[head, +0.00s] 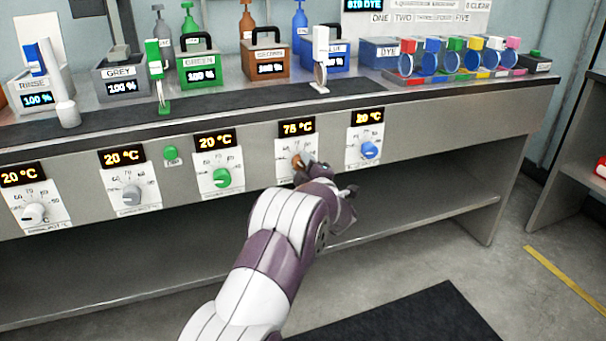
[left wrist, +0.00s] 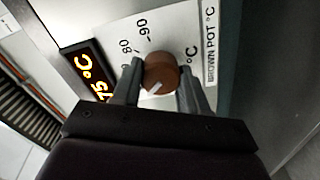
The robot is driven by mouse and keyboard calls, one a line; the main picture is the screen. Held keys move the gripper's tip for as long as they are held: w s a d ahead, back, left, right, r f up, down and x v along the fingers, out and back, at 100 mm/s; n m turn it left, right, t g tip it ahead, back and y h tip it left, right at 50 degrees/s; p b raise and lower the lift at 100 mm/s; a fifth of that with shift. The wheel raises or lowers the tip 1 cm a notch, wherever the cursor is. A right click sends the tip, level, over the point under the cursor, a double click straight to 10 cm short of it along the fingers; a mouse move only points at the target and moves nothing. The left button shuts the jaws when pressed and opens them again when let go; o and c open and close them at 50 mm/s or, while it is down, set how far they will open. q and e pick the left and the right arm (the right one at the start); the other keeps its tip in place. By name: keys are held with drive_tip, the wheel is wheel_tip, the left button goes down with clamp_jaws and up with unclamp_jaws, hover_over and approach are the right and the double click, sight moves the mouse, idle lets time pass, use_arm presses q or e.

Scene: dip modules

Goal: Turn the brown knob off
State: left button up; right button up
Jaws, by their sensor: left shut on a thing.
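The brown knob (left wrist: 160,72) sits on a white dial plate (left wrist: 190,32) labelled "BROWN POT °C" in the left wrist view. Its light pointer mark faces the lower left of that view. In the head view the brown knob (head: 299,159) is partly hidden by my left gripper (head: 306,167). My left gripper (left wrist: 160,88) is shut on the knob, one finger on each side of it. The display above the knob (head: 297,127) reads about 75 °C. My right gripper is not in view.
A blue knob (head: 370,150) is to the right; green (head: 222,178), grey (head: 132,195) and white (head: 34,213) knobs are to the left on the same front panel. A green button (head: 171,153) lies between grey and green. Pots stand on the counter above.

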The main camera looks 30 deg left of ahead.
use_arm(q)
drive_tip(key=n+b, duration=0.3)
drive_tip(key=n, duration=0.1)
drive_tip(key=shift+f+n+b, duration=0.2)
drive_tip(key=shift+n+b, duration=0.1)
drive_tip(key=shift+b, duration=0.05)
drive_tip(key=shift+n+b, duration=1.45)
drive_tip(key=shift+n, duration=0.15)
drive_tip(key=shift+r, duration=0.1)
drive_tip(key=o, duration=1.1)
drive_tip(key=shift+s+a, duration=0.1)
drive_tip(key=shift+s, duration=0.05)
drive_tip(key=shift+c, duration=0.2)
drive_tip(key=p+v, duration=0.4)
drive_tip(key=v, duration=0.8)
drive_tip(key=shift+s+d, duration=0.25)
